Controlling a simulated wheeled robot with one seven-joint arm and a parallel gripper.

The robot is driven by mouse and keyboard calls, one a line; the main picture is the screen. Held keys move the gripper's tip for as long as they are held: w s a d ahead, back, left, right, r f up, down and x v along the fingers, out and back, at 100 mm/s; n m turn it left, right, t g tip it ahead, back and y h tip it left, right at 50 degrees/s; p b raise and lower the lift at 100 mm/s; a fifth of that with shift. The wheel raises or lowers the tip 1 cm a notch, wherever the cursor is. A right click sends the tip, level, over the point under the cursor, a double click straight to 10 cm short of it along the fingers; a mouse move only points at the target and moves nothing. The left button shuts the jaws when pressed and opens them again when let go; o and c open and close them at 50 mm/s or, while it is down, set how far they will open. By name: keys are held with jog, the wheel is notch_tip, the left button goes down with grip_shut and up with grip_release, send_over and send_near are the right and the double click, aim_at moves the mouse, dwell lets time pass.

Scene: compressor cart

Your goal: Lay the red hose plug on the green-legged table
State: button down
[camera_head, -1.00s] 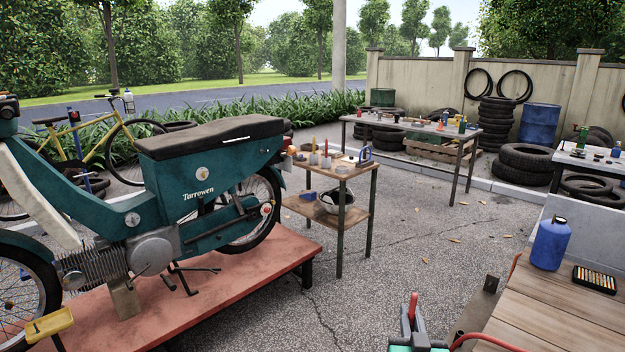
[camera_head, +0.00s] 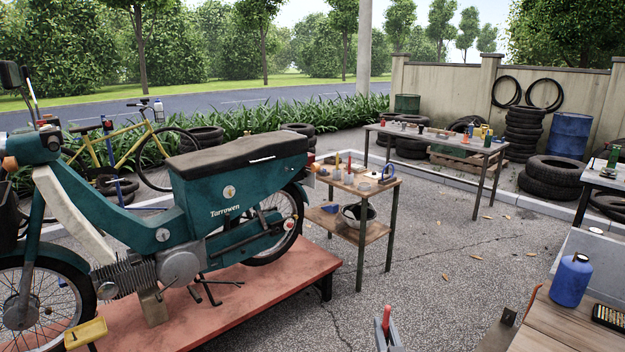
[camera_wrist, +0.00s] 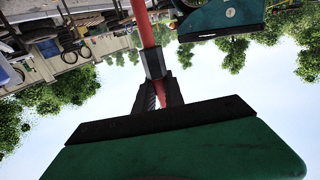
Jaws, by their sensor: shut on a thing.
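The red hose plug (camera_wrist: 144,24) shows in the wrist view as a red rod between my gripper's dark fingers (camera_wrist: 157,88). My gripper is shut on it. In the head view the red plug (camera_head: 386,318) sticks up from my gripper (camera_head: 389,338) at the bottom edge, where most of the gripper is cut off. A small two-tier wooden table with dark greenish legs (camera_head: 361,250) stands beyond and left of my gripper, apart from it. Small tools and pots stand on its top, and a dark bowl sits on its lower shelf.
A teal moped (camera_head: 210,200) stands on a red platform (camera_head: 250,290) at left. A wooden bench (camera_head: 560,325) with a blue bottle (camera_head: 570,281) is at lower right. A longer grey table (camera_head: 440,138) stands farther back. Open paving (camera_head: 450,260) lies between.

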notch_tip(320, 180, up, 2)
jog(key=shift+r+p, duration=0.15)
jog(key=shift+p, duration=0.2)
jog(key=shift+d, duration=0.2)
jog(key=s+d+f+m+g+h+b, duration=0.15)
jog(key=s+d+m+h+b, duration=0.35)
jog(key=d, duration=1)
jog(key=s+d+f+m+g+h+b, duration=0.1)
jog(key=s+d+m+g+h+b, duration=0.35)
jog(key=d, duration=1.05)
jog(key=s+d+m+g+h+b, duration=0.2)
jog(key=s+d+h, duration=0.4)
jog(key=s, duration=0.8)
jog(key=d+g+b, duration=0.1)
jog(key=d, duration=0.2)
jog(key=shift+r, duration=0.2)
jog(key=shift+d+m, duration=0.1)
jog(key=shift+m, duration=0.15)
